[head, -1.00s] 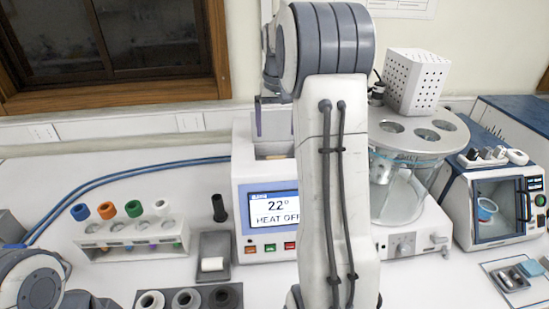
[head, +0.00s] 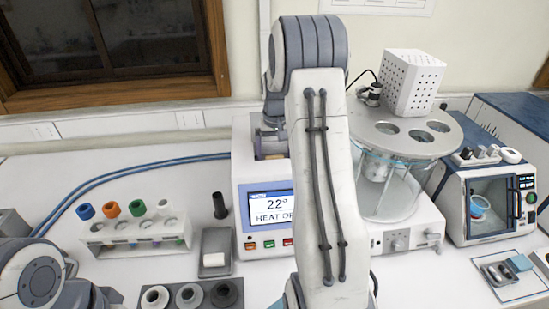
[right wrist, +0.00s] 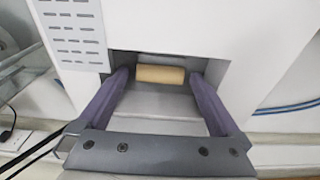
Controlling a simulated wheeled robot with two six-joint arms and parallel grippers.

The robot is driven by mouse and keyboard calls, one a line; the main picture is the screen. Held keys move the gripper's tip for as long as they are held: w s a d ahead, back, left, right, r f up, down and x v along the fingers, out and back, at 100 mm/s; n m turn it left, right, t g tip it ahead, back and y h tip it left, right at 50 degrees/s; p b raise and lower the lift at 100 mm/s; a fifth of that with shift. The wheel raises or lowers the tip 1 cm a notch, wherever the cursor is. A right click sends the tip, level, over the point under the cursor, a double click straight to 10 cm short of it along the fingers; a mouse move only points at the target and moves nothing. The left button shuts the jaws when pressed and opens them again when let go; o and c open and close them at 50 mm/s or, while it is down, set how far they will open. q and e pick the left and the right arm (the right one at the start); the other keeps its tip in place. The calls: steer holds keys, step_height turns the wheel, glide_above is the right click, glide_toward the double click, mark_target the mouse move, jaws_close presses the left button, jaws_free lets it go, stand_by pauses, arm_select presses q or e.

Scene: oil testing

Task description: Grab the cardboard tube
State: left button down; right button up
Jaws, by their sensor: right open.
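The cardboard tube (right wrist: 160,74) is a short tan cylinder. It lies crosswise in a recess of a white machine in the right wrist view. My right gripper (right wrist: 160,84) is open, with its purple fingers reaching into the recess, one at each end of the tube. A gap shows at the tube's ends, so it is not gripped. In the head view the white heater machine (head: 242,165) has its recess behind its screen, partly hidden by my right arm. My left gripper is not in view; only part of my left arm shows at lower left.
A rack (head: 135,236) with coloured caps stands left of the heater. A black bottle (head: 220,207) and a grey tray (head: 217,240) are beside it. A glass bath with a round lid (head: 405,137) stands to the right. The recess walls are close around the fingers.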

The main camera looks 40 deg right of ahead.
steer(key=c, duration=1.3)
steer(key=shift+r, duration=0.15)
